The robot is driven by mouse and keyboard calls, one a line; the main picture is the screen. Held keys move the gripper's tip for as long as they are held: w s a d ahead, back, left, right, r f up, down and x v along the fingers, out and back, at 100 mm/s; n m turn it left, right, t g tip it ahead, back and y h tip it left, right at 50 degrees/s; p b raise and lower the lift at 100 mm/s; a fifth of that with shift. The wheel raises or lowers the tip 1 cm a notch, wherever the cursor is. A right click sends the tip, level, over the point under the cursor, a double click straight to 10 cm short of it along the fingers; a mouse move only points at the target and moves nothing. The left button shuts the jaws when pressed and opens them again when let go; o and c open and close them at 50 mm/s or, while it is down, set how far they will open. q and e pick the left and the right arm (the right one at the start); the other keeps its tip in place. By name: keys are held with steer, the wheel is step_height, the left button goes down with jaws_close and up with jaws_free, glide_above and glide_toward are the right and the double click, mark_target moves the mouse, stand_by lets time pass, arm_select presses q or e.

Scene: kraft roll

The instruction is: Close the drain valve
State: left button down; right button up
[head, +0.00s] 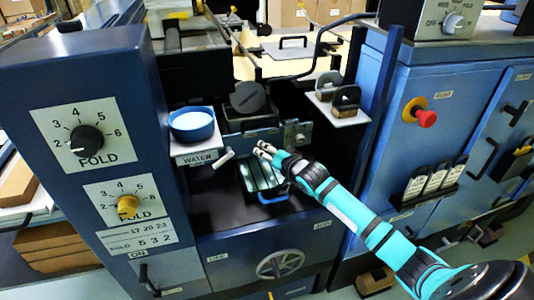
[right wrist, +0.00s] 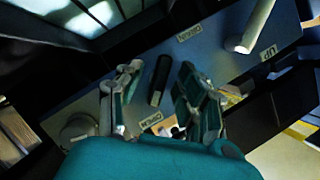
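My right gripper (head: 265,150) reaches in from the lower right, in front of the blue panel below the white shelf marked WATER. In the right wrist view its two fingers (right wrist: 160,72) are apart, with a gap between them. A short black handle (right wrist: 160,80) shows in that gap on the blue panel, with a small label at each end; it appears to be the drain valve's handle. My left gripper is not in view.
A white lever (head: 224,158) sticks out left of the gripper; it also shows in the right wrist view (right wrist: 250,28). A blue bowl (head: 192,124) stands on the shelf above. A panel with a round knob (head: 298,134) is at right. A blue-handled tray (head: 271,196) lies below.

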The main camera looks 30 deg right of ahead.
jaws_close()
